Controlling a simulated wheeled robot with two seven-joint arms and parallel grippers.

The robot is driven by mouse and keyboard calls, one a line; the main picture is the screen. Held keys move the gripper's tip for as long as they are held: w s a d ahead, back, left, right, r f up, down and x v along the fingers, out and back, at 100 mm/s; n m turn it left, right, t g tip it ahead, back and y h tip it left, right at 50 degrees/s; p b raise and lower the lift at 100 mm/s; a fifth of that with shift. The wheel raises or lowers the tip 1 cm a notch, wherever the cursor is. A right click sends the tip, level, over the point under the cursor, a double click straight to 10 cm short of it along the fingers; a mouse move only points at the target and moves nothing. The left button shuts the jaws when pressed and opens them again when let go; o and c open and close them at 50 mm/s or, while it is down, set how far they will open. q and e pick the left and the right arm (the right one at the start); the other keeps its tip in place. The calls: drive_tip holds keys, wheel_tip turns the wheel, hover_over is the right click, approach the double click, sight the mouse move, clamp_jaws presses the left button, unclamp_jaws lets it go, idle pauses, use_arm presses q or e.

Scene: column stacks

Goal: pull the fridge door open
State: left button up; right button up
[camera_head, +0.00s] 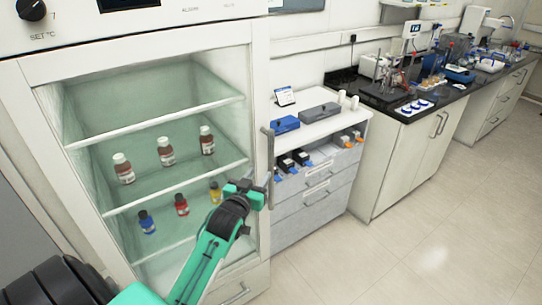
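The fridge (259,100) stands at the left with a white-framed glass door (130,95). The door looks shut in its frame. Its upright grey handle (270,150) runs along the right edge of the door. My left gripper (262,191), on a teal arm reaching up from the lower left, is at the lower part of the handle. The fingertips overlap the handle in this view. I cannot tell whether they are closed on it or only beside it. My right gripper is not in view.
Brown bottles (165,151) and small coloured bottles (181,205) stand on shelves behind the glass. A grey drawer cabinet (318,205) stands just right of the handle. A dark-topped lab bench (385,95) runs further right. The floor (430,235) in front is clear.

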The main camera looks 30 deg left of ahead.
sight(270, 159)
use_arm(q)
drive_tip(key=w, duration=0.3)
drive_tip(key=w+a+p, duration=0.1)
drive_tip(key=w, duration=0.2)
drive_tip(key=w+p, duration=0.1)
drive_tip(key=w, duration=0.2)
drive_tip(key=shift+a, duration=0.35)
drive_tip(key=shift+w+a, duration=0.15)
drive_tip(key=shift+w, duration=0.55)
clamp_jaws()
